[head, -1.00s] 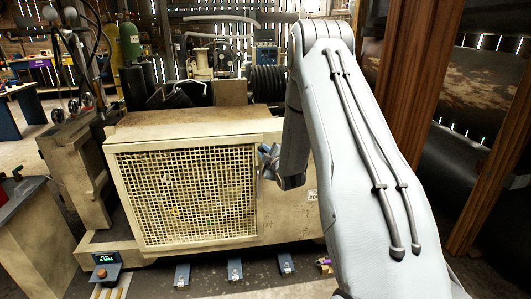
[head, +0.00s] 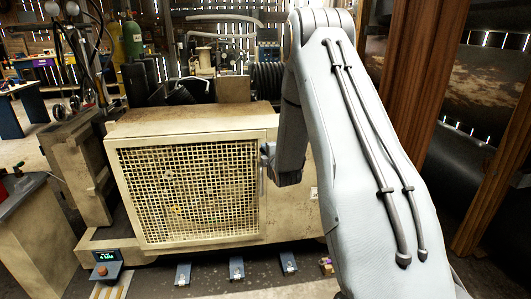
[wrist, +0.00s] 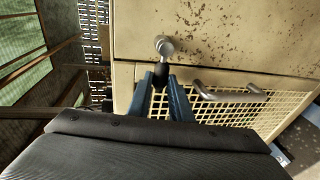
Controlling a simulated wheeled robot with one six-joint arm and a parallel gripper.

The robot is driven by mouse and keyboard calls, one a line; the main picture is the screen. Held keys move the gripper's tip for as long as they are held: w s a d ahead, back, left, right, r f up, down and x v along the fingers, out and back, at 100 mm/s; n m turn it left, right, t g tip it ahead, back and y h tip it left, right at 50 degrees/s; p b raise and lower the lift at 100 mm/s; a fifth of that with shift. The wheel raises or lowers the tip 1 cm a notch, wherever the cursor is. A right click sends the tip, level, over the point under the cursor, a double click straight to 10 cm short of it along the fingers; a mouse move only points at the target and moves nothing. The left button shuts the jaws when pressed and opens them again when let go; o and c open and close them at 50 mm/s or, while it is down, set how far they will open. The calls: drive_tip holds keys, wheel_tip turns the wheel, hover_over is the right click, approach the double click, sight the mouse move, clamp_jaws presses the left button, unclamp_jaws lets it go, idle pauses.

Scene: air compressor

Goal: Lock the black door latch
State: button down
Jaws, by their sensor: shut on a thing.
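The black door latch (wrist: 161,75) shows in the wrist view as a short dark handle below a round silver pivot (wrist: 165,46). My gripper (wrist: 161,88) has its two blue fingers on either side of the dark handle and is shut on it. In the head view my gripper (head: 267,155) is at the right edge of the mesh door (head: 190,195) of the beige compressor housing. The latch itself is hidden behind my gripper there. The door appears flush with the housing.
A silver bar handle (wrist: 228,95) sits on the mesh door beside my fingers in the wrist view. A small control box with a display (head: 106,263) stands at the lower left. Blue floor pieces (head: 237,268) lie in front of the housing. A wooden post (head: 425,90) stands at right.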

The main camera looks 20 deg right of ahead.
drive_tip(key=shift+f, duration=0.1)
drive_tip(key=c, duration=1.6)
unclamp_jaws()
drive_tip(key=v, duration=0.8)
drive_tip(key=shift+b, duration=0.35)
